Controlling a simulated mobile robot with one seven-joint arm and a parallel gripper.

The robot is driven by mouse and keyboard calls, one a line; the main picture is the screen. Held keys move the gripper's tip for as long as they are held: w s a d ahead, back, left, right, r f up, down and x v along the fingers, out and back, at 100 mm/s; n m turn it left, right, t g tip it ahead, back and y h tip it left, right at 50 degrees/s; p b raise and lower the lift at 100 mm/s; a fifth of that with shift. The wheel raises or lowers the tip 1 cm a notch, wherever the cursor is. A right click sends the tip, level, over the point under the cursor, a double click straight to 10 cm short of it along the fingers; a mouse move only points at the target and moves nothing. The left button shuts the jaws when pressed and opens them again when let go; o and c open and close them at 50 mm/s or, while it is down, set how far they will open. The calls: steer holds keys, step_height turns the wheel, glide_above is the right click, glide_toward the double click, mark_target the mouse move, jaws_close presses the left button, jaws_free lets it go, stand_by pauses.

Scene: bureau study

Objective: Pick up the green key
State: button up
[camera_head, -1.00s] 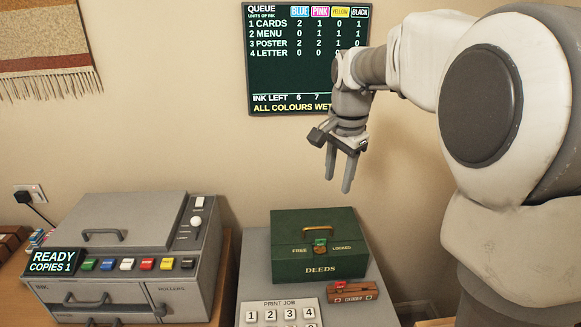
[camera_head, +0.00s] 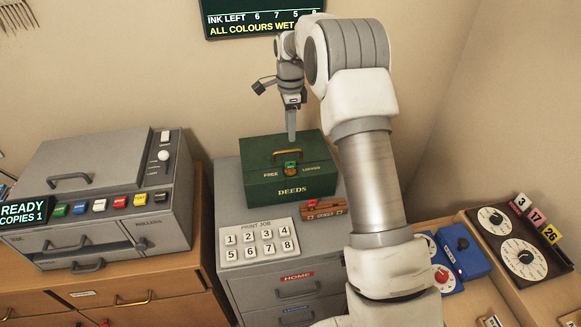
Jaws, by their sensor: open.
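A small green tag (camera_head: 291,165), which looks like the green key, sits at the round lock on the front of the dark green DEEDS box (camera_head: 262,185). The lock lies between the words FREE and LOCKED. The box is closed, with a brass handle on its lid. My gripper (camera_head: 292,137) points down above the back right part of the box lid, up and behind the tag in the picture. Its fingers are seen edge-on, open and empty. I cannot tell its exact height above the lid.
The box stands on a grey cabinet (camera_head: 233,290) beside a PRINT JOB keypad (camera_head: 258,242). A grey copier (camera_head: 100,185) stands left. Blue boxes and a dial panel (camera_head: 510,255) are at right.

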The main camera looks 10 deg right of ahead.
glide_above(291, 162)
steer(key=f, duration=0.5)
steer(key=w+f, duration=0.1)
steer(key=f, duration=0.1)
steer(key=shift+f, duration=0.15)
steer(key=shift+s+f+p, duration=0.2)
steer(key=shift+f, duration=1.15)
steer(key=shift+s+f+p, duration=0.15)
steer(key=shift+f, duration=1.2)
jaws_close()
